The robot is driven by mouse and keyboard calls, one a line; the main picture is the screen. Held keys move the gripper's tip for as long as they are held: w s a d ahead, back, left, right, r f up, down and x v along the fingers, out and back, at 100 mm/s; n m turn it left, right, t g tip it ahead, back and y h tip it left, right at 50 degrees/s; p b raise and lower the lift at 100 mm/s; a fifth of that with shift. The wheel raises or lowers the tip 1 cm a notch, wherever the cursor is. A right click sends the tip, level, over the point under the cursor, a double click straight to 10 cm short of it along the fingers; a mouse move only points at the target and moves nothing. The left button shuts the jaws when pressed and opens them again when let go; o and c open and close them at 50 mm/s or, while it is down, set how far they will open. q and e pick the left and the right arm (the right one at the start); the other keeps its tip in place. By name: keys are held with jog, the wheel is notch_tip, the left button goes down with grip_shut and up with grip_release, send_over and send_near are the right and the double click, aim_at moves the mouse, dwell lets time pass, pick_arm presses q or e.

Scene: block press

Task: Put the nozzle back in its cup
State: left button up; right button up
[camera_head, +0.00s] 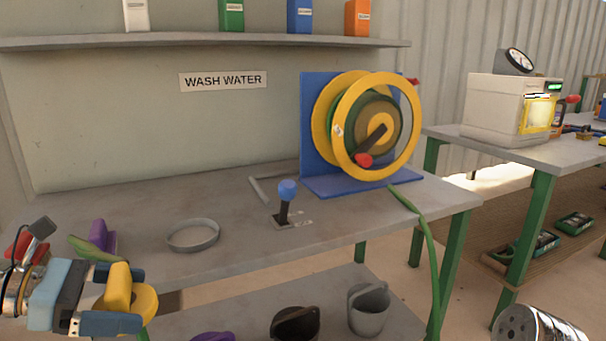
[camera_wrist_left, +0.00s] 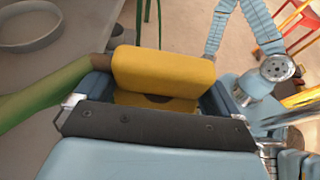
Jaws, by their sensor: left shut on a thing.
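My left gripper (camera_head: 112,298) is shut on the yellow nozzle (camera_head: 118,287) at the lower left of the head view, in front of the bench's near edge. In the left wrist view the yellow nozzle (camera_wrist_left: 165,70) is a block between the two dark blue fingers (camera_wrist_left: 155,98). The green hose (camera_wrist_left: 45,92) runs off to the left there. A purple piece (camera_head: 104,236) stands on the bench behind the gripper, partly hidden by green hose. I cannot tell whether it is the cup. A shallow grey ring (camera_head: 193,235) lies to its right. My right gripper is out of view.
A blue-knobbed lever (camera_head: 287,192) stands mid-bench. A yellow hose reel (camera_head: 372,125) on a blue stand is at the right, its green hose (camera_head: 428,235) hanging over the edge. Dark and grey buckets (camera_head: 368,308) stand on the lower shelf. The bench front is mostly clear.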

pick_arm(q)
jog(key=w+d+f, duration=0.3)
jog(key=w+f, duration=0.1)
jog(key=f, duration=0.7)
jog(key=w+d+f+n+t, duration=0.1)
jog(key=w+d+f, duration=0.2)
jog(key=f, duration=0.8)
jog(key=w+d+f, duration=0.2)
jog(key=w+f, duration=0.5)
jog(key=f, duration=0.5)
jog(key=shift+d+y, duration=0.4)
jog(key=shift+f, duration=0.1)
